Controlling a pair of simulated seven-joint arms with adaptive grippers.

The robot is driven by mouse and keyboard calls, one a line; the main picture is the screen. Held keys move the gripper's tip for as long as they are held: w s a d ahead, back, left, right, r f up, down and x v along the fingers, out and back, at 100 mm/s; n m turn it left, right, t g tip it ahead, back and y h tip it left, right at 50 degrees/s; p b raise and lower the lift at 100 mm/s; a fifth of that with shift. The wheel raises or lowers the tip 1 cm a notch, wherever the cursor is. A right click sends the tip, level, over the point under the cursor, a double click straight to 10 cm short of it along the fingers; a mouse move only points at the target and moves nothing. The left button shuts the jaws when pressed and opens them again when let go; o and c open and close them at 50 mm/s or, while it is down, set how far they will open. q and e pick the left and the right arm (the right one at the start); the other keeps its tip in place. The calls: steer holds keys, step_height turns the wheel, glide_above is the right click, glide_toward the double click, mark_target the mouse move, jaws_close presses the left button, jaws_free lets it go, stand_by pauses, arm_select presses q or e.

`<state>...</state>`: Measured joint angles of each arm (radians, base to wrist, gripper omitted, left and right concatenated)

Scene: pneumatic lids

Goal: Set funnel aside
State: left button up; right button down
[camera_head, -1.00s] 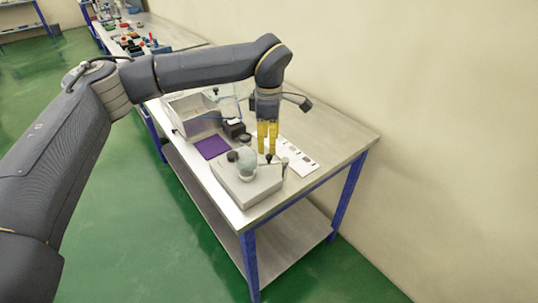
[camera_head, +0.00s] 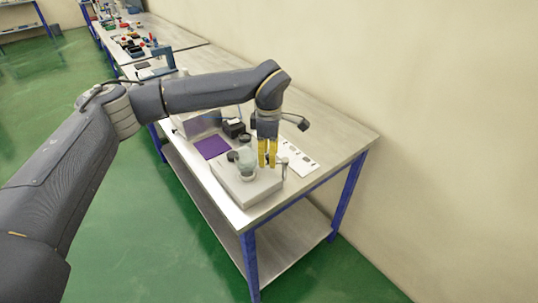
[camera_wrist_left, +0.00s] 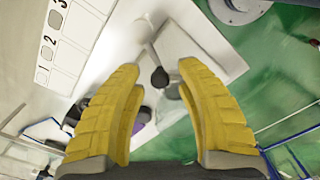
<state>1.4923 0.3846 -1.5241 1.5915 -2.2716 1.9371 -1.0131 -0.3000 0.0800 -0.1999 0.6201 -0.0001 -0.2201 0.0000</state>
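My left gripper (camera_head: 267,164) points down over the pale block (camera_head: 238,190) at the near end of the table. In the left wrist view my left gripper (camera_wrist_left: 160,70) is open, with its yellow fingers apart. A dark round knob (camera_wrist_left: 160,77) shows between the fingertips, not clearly touched. A pale grey-green rounded piece (camera_head: 245,158) stands on the block, left of the fingers. It may be the funnel, but its shape is too small to tell. A small thin post (camera_head: 284,167) stands right of the fingers. My right gripper is out of view.
A purple mat (camera_head: 211,147) lies left of the block. Black parts (camera_head: 233,128) and a metal bin (camera_head: 200,124) are behind it, the bin partly hidden by my arm. A white numbered strip (camera_head: 302,163) lies to the right. The table's right part is clear.

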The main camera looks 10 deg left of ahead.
arm_select(q)
jaws_close()
stand_by(0.3)
